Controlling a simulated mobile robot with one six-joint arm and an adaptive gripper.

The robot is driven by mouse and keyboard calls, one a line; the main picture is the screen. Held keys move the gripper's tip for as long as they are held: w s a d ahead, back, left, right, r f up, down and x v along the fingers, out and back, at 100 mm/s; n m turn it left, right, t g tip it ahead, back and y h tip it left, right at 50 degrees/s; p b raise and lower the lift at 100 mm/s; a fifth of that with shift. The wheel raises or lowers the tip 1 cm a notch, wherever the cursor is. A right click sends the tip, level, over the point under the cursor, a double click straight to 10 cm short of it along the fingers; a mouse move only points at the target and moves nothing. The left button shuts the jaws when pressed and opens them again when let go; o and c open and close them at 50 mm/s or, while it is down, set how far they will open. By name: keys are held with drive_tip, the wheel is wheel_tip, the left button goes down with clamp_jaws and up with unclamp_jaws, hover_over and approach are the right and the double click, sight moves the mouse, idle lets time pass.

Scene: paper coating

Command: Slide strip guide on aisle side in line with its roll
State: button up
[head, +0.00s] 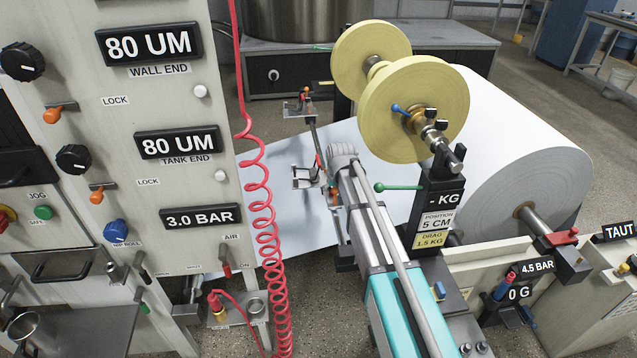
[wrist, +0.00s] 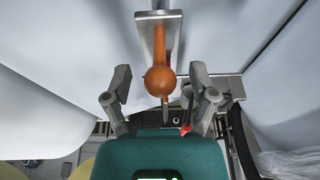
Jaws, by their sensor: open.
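In the wrist view an orange ball-ended handle (wrist: 162,80) stands on a metal guide bracket (wrist: 150,40). My open gripper (wrist: 160,76) has one finger on each side of the ball, with a visible gap on both sides. In the head view the nearer strip guide (head: 306,178) is a metal bracket over the white web, just left of my arm's end. The farther guide (head: 298,107) is at the other end of a crossbar. The nearer yellow roll (head: 413,108) and farther yellow roll (head: 370,58) share a shaft. My gripper's fingers are mostly hidden in the head view.
A control panel (head: 130,200) fills the left, with a coiled red hose (head: 266,225) hanging beside it. A green-handled lever (head: 395,187) and a post with readouts (head: 437,215) stand close right of my arm. A large white paper roll (head: 520,140) lies at right.

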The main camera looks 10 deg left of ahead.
clamp_jaws()
drive_tip(key=shift+s+d, duration=0.45)
drive_tip(key=shift+s, duration=1.15)
drive_tip(key=shift+s+d, duration=0.45)
drive_tip(key=shift+s, duration=1.1)
drive_tip(key=shift+s+d, duration=0.45)
drive_tip(key=shift+s, duration=1.15)
unclamp_jaws()
idle(0.4)
drive_tip(key=shift+p+v, duration=2.2)
drive_tip(key=shift+v, duration=0.1)
drive_tip(key=shift+f, duration=0.25)
